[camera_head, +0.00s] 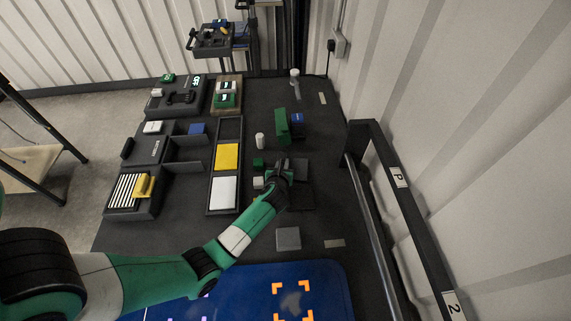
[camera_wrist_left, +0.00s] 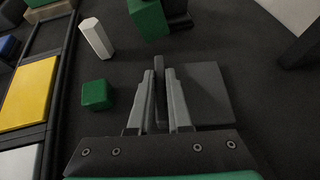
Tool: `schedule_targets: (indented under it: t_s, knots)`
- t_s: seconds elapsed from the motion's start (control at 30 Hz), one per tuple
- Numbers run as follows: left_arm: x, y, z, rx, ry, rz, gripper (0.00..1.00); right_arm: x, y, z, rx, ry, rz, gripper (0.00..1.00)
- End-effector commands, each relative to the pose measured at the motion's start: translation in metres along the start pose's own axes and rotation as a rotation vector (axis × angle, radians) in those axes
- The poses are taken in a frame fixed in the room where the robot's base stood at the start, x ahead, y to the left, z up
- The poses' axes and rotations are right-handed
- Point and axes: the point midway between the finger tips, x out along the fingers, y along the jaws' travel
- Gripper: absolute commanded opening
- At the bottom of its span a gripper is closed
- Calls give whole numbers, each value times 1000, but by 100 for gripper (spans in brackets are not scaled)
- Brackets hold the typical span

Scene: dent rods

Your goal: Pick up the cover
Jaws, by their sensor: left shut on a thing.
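A dark grey square plate, which looks like the cover (camera_wrist_left: 208,92), lies on the dark table in the left wrist view. My left gripper (camera_wrist_left: 160,78) is at its left side, its two fingers close together on a thin dark upright part between them. I cannot clearly see how this part joins the plate. In the head view the left gripper (camera_head: 281,166) is low over the table, right of a small green cube (camera_head: 258,162), and hides part of what it holds. The right gripper is not in view.
A rack with a yellow panel (camera_head: 227,157) and a white panel (camera_head: 223,193) lies to the left. A grey square (camera_head: 288,238) lies nearer. A dark rail (camera_head: 402,205) runs along the right.

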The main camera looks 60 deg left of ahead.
Motion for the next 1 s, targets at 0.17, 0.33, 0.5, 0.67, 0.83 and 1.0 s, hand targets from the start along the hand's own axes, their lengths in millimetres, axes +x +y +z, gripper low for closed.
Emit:
schedule_targets:
  t_s: [0.17, 0.33, 0.5, 0.67, 0.83, 1.0]
  knots:
    - [-15, 0, 29, -3, -3, 0, 0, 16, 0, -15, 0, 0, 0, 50]
    - [-64, 11, 51, -2, -3, -2, 0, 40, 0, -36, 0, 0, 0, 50]
    - [-117, 28, 55, 3, 1, -1, 0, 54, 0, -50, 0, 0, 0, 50]
    - [-154, 40, 51, 1, -1, -2, 0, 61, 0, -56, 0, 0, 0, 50]
    - [-173, 47, 48, 0, -1, 0, 0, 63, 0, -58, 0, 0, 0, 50]
    - [-176, 48, 47, -1, -2, 1, 0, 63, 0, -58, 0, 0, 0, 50]
